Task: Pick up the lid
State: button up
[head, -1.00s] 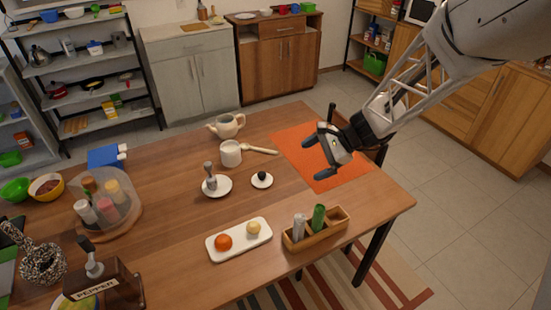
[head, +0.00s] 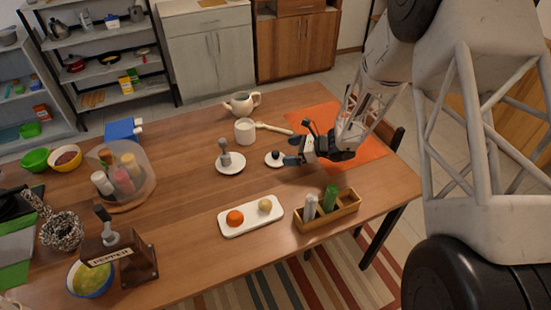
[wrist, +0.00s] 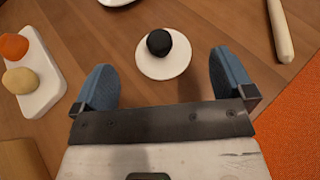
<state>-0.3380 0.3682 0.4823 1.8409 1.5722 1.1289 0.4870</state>
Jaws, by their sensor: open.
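The lid is a small white disc (head: 274,163) with a round black knob, lying flat on the wooden table. In the wrist view the lid (wrist: 165,66) is just ahead of my gripper (wrist: 164,82), roughly centred between the two blue fingers. My gripper (head: 298,149) is open and empty, close to the lid's right side in the head view. The fingers do not touch the lid in the wrist view. The exact height of the fingers above the table is hard to tell.
A saucer (head: 230,168) with a grey-handled tool is left of the lid. A white tray (head: 250,230) and a wooden box (head: 328,221) with bottles stand in front.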

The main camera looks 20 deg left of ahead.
aim_at(276, 157)
jog(key=shift+a+f, duration=0.1)
jog(key=shift+a, duration=0.05)
jog(key=shift+x, duration=1.2)
jog(key=shift+a, duration=0.1)
jog(key=shift+x, duration=2.5)
jog(key=shift+s+f, duration=0.1)
jog(key=shift+s, duration=0.05)
jog(key=shift+c, duration=0.5)
